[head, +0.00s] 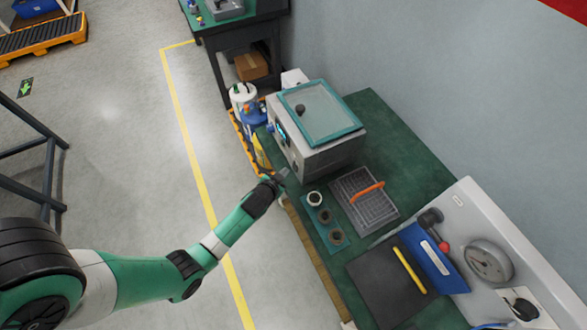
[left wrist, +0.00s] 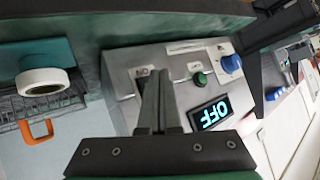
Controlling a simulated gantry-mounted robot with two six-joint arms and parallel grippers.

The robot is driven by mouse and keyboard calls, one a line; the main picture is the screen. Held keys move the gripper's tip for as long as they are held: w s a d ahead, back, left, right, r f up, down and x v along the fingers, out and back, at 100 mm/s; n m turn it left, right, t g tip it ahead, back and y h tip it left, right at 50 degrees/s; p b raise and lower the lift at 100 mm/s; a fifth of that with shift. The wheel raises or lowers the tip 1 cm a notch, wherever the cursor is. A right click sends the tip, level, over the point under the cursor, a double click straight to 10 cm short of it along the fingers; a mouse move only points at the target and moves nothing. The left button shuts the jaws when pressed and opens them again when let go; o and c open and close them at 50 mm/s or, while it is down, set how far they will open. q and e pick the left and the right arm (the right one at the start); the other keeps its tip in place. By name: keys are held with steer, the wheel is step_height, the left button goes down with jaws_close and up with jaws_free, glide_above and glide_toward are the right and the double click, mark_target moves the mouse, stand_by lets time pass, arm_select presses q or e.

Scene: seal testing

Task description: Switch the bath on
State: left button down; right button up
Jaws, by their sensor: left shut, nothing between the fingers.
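The bath (head: 318,158) is a grey box with a teal-framed clear lid (head: 320,112), standing on the green bench. Its front panel fills the middle of the left wrist view, with a lit display (left wrist: 211,113) reading OFF, a green button (left wrist: 201,79) and a blue knob (left wrist: 231,64). A small label (left wrist: 142,72) reading ON, upside down, sits beside my fingertips. My left gripper (head: 283,175) is shut and empty in front of the panel; it also shows in the left wrist view (left wrist: 158,80). Its fingers hide part of the panel, and I cannot tell whether they touch it. My right gripper is out of view.
A wire basket with an orange handle (head: 367,191) stands right of the bath. Bottles (head: 243,97) stand left of the bath. A black mat (head: 382,283) and blue panel lie farther right.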

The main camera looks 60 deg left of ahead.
arm_select(q)
steer(key=shift+w+b, duration=0.35)
steer(key=shift+w, duration=0.05)
steer(key=shift+w+f, duration=0.1)
steer(key=shift+w, duration=0.25)
stand_by(0.6)
steer(key=shift+s, duration=0.15)
steer(key=shift+s+p, duration=0.3)
steer(key=shift+s, duration=0.35)
steer(key=s+p, duration=0.2)
steer(key=s, duration=0.1)
steer(key=s+p, duration=0.1)
steer(key=s, duration=0.1)
steer(key=shift+a+r+p, duration=0.2)
steer(key=shift+r+p, duration=0.1)
steer(key=shift+r, duration=0.1)
